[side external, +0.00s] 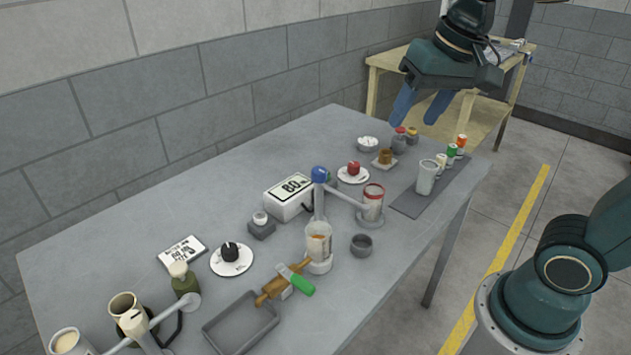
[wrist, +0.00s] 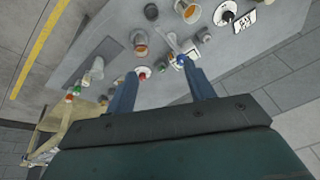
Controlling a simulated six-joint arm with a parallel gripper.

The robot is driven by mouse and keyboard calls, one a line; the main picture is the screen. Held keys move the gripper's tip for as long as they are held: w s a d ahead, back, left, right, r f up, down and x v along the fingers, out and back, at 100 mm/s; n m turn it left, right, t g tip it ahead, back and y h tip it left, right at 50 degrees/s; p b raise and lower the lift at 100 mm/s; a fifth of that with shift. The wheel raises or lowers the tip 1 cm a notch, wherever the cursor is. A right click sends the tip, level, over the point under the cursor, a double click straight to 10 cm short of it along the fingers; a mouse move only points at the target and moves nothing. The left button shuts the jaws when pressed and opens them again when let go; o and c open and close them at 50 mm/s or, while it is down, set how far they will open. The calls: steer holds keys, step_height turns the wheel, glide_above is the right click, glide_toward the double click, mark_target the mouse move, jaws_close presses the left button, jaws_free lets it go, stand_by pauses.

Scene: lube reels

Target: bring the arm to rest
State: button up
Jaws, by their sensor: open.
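My gripper (side external: 423,106) is open and empty, with its two blue fingers apart. In the side external view it hangs above the far right end of the grey table (side external: 130,240), higher than the small bottles there. In the wrist view the gripper's fingers (wrist: 163,85) reach up from the dark palm, and no object is between them in its grip. The tabletop shows beyond the fingers in that view.
A blue-topped post (side external: 319,175) rises mid-table near a white display box (side external: 290,196). A wooden bench (side external: 470,110) stands behind. The air around the gripper looks clear.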

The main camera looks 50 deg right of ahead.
steer(key=s+f+n+t, duration=0.1)
steer(key=s+f+n, duration=0.3)
steer(key=s, duration=0.5)
steer(key=shift+n+t, duration=0.4)
steer(key=shift+n, duration=0.1)
